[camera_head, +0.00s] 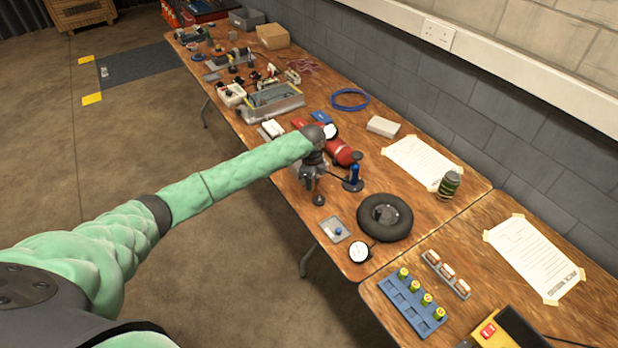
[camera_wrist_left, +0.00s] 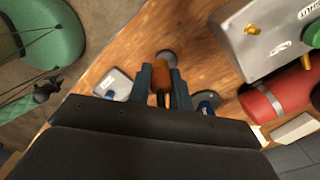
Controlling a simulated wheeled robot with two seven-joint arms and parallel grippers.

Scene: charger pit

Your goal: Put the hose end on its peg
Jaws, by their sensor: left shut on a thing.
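My left gripper (camera_head: 311,183) is over the near edge of the workbench. In the left wrist view its two jaws (camera_wrist_left: 162,88) are shut on an orange-brown piece (camera_wrist_left: 160,76) with a dark tip, which looks like the hose end. A small round grey base (camera_wrist_left: 167,57) shows just beyond it. A blue upright post (camera_head: 354,173) on a round dark base stands just right of the gripper; its blue part also shows in the left wrist view (camera_wrist_left: 207,104). I cannot tell which of these is the peg. My right gripper is not in view.
A red cylinder (camera_head: 341,152) lies behind the gripper. A black tyre (camera_head: 385,217), a shallow tray (camera_head: 336,229) and a white dial (camera_head: 359,252) are nearer. A grey box with a green knob (camera_wrist_left: 270,45) stands close to the jaws.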

